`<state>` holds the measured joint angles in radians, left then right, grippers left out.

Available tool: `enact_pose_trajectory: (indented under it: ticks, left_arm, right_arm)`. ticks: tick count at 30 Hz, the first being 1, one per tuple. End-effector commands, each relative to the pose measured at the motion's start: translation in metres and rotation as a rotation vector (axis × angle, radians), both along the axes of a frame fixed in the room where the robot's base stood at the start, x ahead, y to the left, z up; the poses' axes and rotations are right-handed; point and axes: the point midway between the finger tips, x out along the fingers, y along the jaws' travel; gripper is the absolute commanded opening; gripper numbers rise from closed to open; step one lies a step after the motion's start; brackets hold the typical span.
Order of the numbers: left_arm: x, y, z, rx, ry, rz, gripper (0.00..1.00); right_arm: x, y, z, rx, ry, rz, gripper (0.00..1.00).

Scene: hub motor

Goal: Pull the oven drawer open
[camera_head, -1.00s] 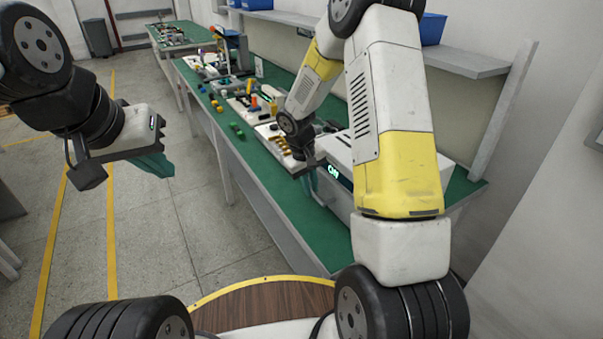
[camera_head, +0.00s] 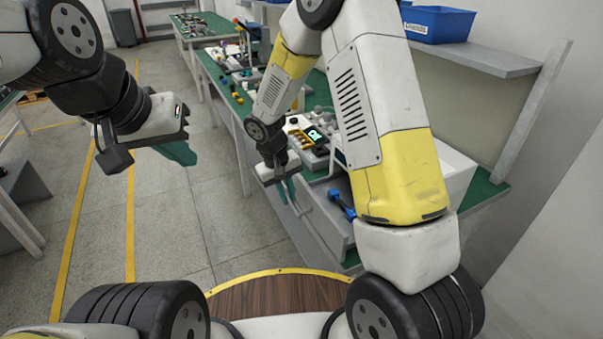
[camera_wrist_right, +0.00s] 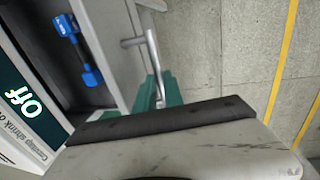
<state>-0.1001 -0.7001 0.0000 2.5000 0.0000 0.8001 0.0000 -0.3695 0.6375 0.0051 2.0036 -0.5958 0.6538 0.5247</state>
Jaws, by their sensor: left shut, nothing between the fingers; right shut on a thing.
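The oven (camera_head: 457,165) is a white box on the green workbench, partly hidden behind my right arm. Its grey drawer (camera_head: 322,222) stands pulled out from the front, with a blue dumbbell-shaped part (camera_head: 341,205) inside. The right wrist view shows the drawer (camera_wrist_right: 108,40), the blue part (camera_wrist_right: 80,50) and a lit "Off" panel (camera_wrist_right: 25,100). My right gripper (camera_head: 287,191) is shut on the drawer's metal bar handle (camera_wrist_right: 151,52); its teal fingers (camera_wrist_right: 158,92) are at the bar. My left gripper (camera_head: 180,153) is shut and empty, above the floor at left.
The workbench (camera_head: 480,195) carries trays and small parts farther back. A shelf (camera_head: 465,60) with a blue bin (camera_head: 437,24) runs above it. Open grey floor (camera_head: 225,220) with yellow lines lies left of the bench.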

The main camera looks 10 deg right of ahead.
Motion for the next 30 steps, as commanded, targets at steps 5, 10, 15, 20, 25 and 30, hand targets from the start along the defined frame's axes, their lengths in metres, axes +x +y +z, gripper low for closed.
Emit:
enact_pose_trajectory:
  ticks: [5, 10, 15, 20, 25, 30]
  left_arm:
    - [0.000, 0.000, 0.000, 0.000, 0.000, 0.000, 0.00]
    - [0.000, 0.000, 0.000, 0.000, 0.000, 0.000, 0.00]
    - [0.000, 0.000, 0.000, 0.000, 0.000, 0.000, 0.00]
    - [0.000, 0.000, 0.000, 0.000, 0.000, 0.000, 0.00]
    - [0.000, 0.000, 0.000, 0.000, 0.000, 0.000, 0.00]
    - [0.000, 0.000, 0.000, 0.000, 0.000, 0.000, 0.00]
  right_arm:
    - [-0.010, 0.028, 0.000, 0.000, 0.000, 0.003, 0.00]
    - [-0.015, 0.042, 0.000, -0.001, 0.000, 0.002, 0.00]
    - [-0.017, 0.047, 0.000, 0.000, 0.000, 0.000, 0.00]
    - [-0.017, 0.047, 0.000, 0.000, 0.000, -0.001, 0.00]
    - [-0.017, 0.047, 0.000, 0.000, 0.000, -0.001, 0.16]
    - [-0.017, 0.047, 0.000, 0.000, 0.000, -0.001, 0.34]
